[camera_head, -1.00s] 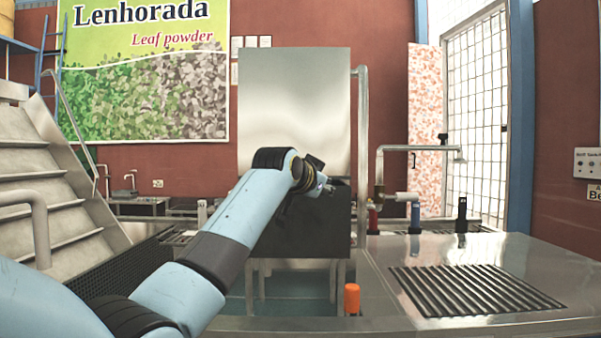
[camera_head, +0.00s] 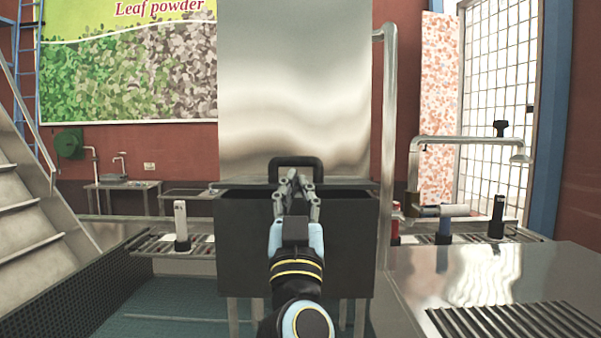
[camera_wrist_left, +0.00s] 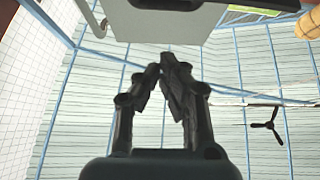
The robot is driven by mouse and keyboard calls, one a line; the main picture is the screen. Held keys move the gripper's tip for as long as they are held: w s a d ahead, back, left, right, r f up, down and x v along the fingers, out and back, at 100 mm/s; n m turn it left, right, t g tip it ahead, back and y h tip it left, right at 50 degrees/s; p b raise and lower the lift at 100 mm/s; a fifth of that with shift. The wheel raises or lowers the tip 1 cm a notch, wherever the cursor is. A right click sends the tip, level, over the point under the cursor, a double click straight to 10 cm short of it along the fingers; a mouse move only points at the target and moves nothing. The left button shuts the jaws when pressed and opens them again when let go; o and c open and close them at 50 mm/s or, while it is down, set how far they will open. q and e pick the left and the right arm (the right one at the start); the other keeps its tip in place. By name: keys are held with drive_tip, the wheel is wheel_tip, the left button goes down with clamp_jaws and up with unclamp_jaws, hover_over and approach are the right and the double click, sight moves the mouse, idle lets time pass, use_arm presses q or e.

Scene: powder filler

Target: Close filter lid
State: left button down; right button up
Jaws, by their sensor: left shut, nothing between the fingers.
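The filter lid (camera_head: 295,90) is a large shiny metal panel that stands upright, open, at the back of the dark filter box (camera_head: 245,245). A black handle (camera_head: 296,161) sits low on the lid's front face. My left gripper (camera_head: 293,174) is shut and empty, pointing up in front of the lid just below the handle; whether it touches cannot be told. In the left wrist view the shut fingers (camera_wrist_left: 167,60) point toward the pale lid (camera_wrist_left: 205,25), with part of the dark handle (camera_wrist_left: 165,4) at the top edge. My right gripper is not in view.
A vertical metal pipe (camera_head: 389,120) rises close to the lid's right side. A metal worktop with a black grille (camera_head: 515,322) lies at the right. Metal steps (camera_head: 30,205) stand at the left. A tap pipe (camera_head: 470,140) stands behind the worktop.

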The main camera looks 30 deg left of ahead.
use_arm(q)
drive_tip(key=f+p+x, duration=0.1)
drive_tip(key=p+x, duration=0.3)
drive_tip(key=x, duration=0.4)
drive_tip(key=shift+w+a+f+b, duration=0.15)
drive_tip(key=shift+f+b, duration=0.2)
drive_tip(key=shift+f, duration=0.5)
drive_tip(key=shift+w+a+f+b, duration=0.15)
drive_tip(key=shift+f+b, duration=0.2)
drive_tip(key=shift+f, duration=0.5)
drive_tip(key=shift+d+h, duration=0.1)
drive_tip(key=shift+h, duration=0.2)
wheel_tip(320, 180, down, 3)
drive_tip(key=b, duration=0.5)
drive_tip(key=shift+s+d+r+t, duration=0.1)
drive_tip(key=shift+s+r+t, duration=0.1)
drive_tip(key=shift+t, duration=0.2)
drive_tip(key=shift+r, duration=0.1)
